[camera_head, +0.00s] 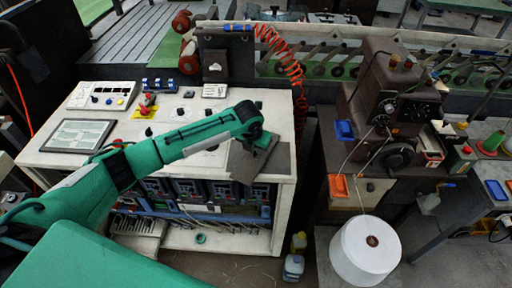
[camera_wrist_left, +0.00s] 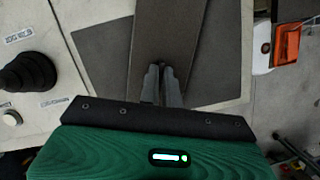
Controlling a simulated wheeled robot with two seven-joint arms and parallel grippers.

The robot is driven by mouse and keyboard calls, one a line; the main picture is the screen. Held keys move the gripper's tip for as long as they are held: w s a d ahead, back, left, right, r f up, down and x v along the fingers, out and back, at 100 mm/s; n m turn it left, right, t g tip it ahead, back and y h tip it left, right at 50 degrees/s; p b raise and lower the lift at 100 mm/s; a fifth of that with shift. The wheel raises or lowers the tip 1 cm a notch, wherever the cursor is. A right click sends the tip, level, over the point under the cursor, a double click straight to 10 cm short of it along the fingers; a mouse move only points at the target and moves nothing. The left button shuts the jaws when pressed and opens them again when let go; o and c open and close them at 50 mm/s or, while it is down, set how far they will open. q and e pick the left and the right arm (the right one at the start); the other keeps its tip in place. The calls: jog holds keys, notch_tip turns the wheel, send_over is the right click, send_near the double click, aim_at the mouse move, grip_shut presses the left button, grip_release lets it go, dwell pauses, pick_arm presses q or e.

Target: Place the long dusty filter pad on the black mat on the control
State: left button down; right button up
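The long dusty filter pad (camera_wrist_left: 165,35) is a grey-brown strip in the left wrist view, running away from my left gripper (camera_wrist_left: 164,88). The gripper's two fingers are close together at the pad's near part and appear shut on it. The black mat (camera_wrist_left: 100,55) shows as a dark flat sheet beneath and to the left of the pad. In the head view, my left gripper (camera_head: 256,141) is over the mat (camera_head: 240,164) at the right end of the control console. The arm hides part of both. I cannot tell whether the pad touches the mat. My right gripper is out of view.
The white console top (camera_head: 200,105) carries a framed panel (camera_head: 78,136), a button box (camera_head: 102,95) and a black knob (camera_wrist_left: 28,72) left of the mat. A red coiled hose (camera_head: 285,55) hangs behind. A dark machine (camera_head: 395,95) and white thread cone (camera_head: 365,250) stand right.

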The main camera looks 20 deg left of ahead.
aim_at(252, 161)
pick_arm(q)
jog(key=shift+f, duration=0.1)
jog(key=c, duration=1.6)
grip_release()
jog(key=b+v, duration=0.3)
jog(key=v, duration=0.9)
jog(key=shift+w, duration=0.1)
